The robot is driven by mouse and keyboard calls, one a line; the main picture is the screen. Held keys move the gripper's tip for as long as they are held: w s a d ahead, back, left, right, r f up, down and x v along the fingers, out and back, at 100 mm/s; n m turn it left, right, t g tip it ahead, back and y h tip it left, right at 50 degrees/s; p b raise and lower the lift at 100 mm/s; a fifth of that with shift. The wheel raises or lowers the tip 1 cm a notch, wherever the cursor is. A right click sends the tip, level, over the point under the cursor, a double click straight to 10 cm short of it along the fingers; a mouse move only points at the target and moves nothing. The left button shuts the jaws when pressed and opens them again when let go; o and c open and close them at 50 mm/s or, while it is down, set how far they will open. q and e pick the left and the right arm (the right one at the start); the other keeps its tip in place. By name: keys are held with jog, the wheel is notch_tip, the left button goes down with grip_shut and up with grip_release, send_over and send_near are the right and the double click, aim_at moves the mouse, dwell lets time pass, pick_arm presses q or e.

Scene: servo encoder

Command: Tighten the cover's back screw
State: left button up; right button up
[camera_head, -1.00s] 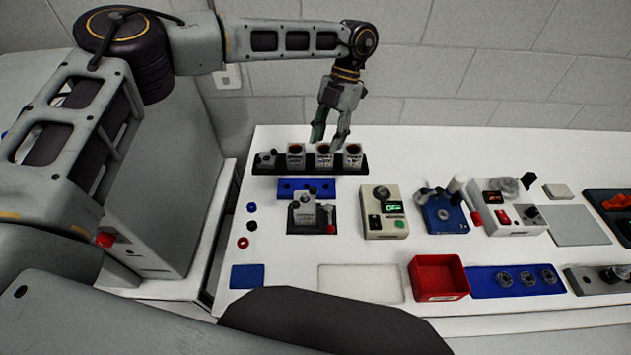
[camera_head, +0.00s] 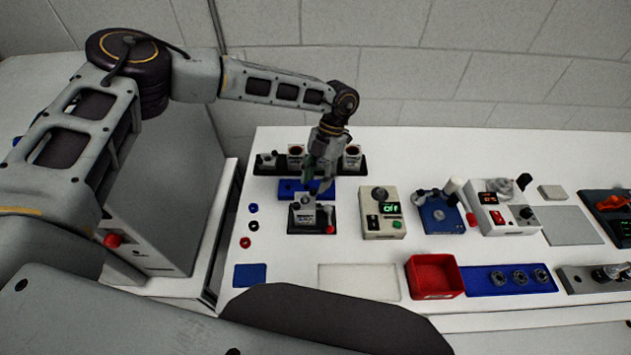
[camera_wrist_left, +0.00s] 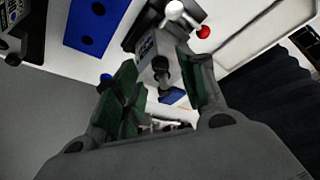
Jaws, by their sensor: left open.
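The servo unit (camera_head: 305,205), a small light box with dark screw-like bits on top, sits in a black fixture (camera_head: 300,229) with a red-knobbed lever (camera_head: 330,229). My left gripper (camera_head: 317,187) is open just above and behind it, pointing down. In the left wrist view the servo box (camera_wrist_left: 150,50) shows between and beyond the green-padded fingers, with a dark knob-like bit (camera_wrist_left: 161,68) facing me. The fingers look apart from it. I cannot tell which bit is the back screw. My right gripper is not in view.
A black rack (camera_head: 262,170) with several small units stands behind, partly hidden by my gripper. A blue plate (camera_head: 288,190) lies between rack and fixture. A beige box with a display (camera_head: 383,225) stands to the right. A red bin (camera_head: 435,276) is at front right.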

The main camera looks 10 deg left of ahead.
aim_at(313, 192)
pick_arm(q)
jog(key=shift+x, duration=1.1)
grip_shut()
